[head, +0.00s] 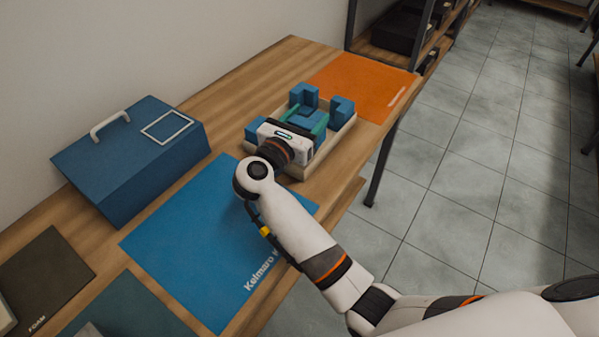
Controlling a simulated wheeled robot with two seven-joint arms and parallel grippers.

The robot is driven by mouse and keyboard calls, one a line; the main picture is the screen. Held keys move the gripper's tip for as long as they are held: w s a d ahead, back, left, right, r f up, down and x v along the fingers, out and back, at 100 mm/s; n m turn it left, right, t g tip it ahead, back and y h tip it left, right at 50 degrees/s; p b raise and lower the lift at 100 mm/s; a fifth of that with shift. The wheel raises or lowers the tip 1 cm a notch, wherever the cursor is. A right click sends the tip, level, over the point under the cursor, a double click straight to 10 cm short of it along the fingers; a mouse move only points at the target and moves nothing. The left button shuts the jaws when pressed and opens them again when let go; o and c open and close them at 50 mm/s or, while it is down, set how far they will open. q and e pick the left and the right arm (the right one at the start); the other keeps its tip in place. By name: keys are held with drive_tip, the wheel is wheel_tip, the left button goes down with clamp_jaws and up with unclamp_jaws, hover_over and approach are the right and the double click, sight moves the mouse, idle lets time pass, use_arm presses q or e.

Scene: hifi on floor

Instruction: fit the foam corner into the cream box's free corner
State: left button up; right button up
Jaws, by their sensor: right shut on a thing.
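The cream box (342,133) stands on the wooden table, between the blue mat and the orange mat. Blue foam corners sit at its far corner (303,95), right corner (342,108) and left corner (255,129). My right gripper (307,117) is over the box with its green fingers reaching inward. It is shut on a blue foam piece (306,121), seen between the fingers over the middle of the box. The near corner of the box is partly hidden by my wrist. Whether the held foam touches the box cannot be told. My left gripper is not in view.
A blue case (130,165) with a pale handle stands on the table at left. The blue mat (190,240) lies in front of the box and the orange mat (365,82) behind it. A dark foam mat (45,280) lies front left. A shelf (425,45) stands beyond the table.

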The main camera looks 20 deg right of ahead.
drive_tip(key=shift+w+a+r+g+h, duration=0.3)
drive_tip(key=shift+w+a+r, duration=0.1)
drive_tip(key=shift+w+a, duration=0.05)
drive_tip(key=shift+w+a+r+m, duration=0.1)
drive_tip(key=shift+a+r+m, duration=0.1)
drive_tip(key=shift+m, duration=0.1)
drive_tip(key=shift+f, duration=0.4)
wheel_tip(320, 180, down, 4)
drive_tip(key=shift+f, duration=0.15)
wheel_tip(320, 180, down, 4)
drive_tip(key=shift+f, duration=0.2)
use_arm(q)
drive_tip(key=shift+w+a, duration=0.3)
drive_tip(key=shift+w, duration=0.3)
